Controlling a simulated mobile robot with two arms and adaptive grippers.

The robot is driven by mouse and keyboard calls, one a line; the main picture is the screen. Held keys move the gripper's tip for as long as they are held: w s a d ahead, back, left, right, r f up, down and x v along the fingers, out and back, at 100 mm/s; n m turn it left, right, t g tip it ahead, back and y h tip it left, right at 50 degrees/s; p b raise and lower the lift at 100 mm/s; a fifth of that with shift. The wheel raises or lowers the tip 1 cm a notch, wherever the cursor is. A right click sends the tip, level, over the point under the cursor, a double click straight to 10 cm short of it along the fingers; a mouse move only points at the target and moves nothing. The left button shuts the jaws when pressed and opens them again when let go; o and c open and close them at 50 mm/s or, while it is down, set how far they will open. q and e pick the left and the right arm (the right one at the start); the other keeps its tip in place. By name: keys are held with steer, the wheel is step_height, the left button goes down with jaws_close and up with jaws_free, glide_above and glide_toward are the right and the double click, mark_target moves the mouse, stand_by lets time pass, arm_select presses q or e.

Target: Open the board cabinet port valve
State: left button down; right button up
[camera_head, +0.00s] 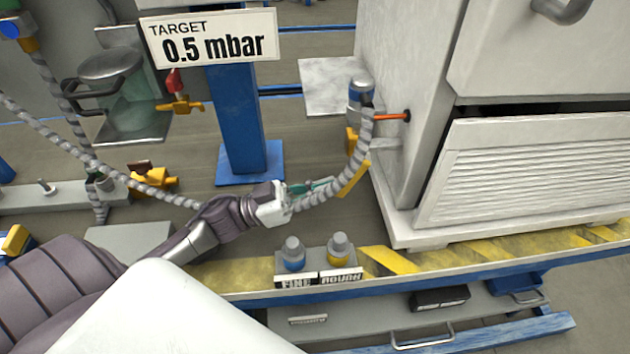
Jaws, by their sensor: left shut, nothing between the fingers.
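The white board cabinet (400,80) stands at the right. On its left side an orange lever (392,116) sticks out towards a blue-and-grey fitting (361,92); this looks like the port valve, but I cannot tell its position. A ribbed grey hose (358,155) hangs from the fitting and curves down to the left. My left gripper (325,184) reaches in from the lower left. It is shut and empty, beside the hose, below and left of the orange lever and apart from it. The hose partly hides its fingertips. My right gripper is not in view.
A yellow bar (353,180) is by the hose. Two knobbed units, blue (293,254) and yellow (339,250), stand on the striped platform (400,262) below my gripper. A blue post (240,120) bears a "TARGET 0.5 mbar" sign (208,37). A red-handled valve (178,98) is at upper left.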

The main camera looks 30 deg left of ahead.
mark_target(337, 197)
arm_select(q)
steer(key=shift+w+d+f+t+h, duration=0.3)
steer(key=shift+f+t+h, duration=0.1)
steer(key=shift+f+h, duration=0.15)
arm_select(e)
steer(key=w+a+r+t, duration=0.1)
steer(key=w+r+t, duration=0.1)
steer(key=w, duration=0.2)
arm_select(q)
steer(key=shift+w+d+f+p, duration=0.4)
steer(key=shift+w+d+f, duration=0.15)
steer(key=shift+d, duration=0.2)
steer(key=shift+d+f, duration=0.1)
steer(key=shift+f, duration=0.05)
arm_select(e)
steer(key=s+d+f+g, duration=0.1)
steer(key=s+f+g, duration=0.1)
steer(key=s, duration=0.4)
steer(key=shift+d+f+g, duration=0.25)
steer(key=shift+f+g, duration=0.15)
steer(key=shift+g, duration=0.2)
arm_select(q)
step_height(337, 197, up, 10)
steer(key=shift+r, duration=0.15)
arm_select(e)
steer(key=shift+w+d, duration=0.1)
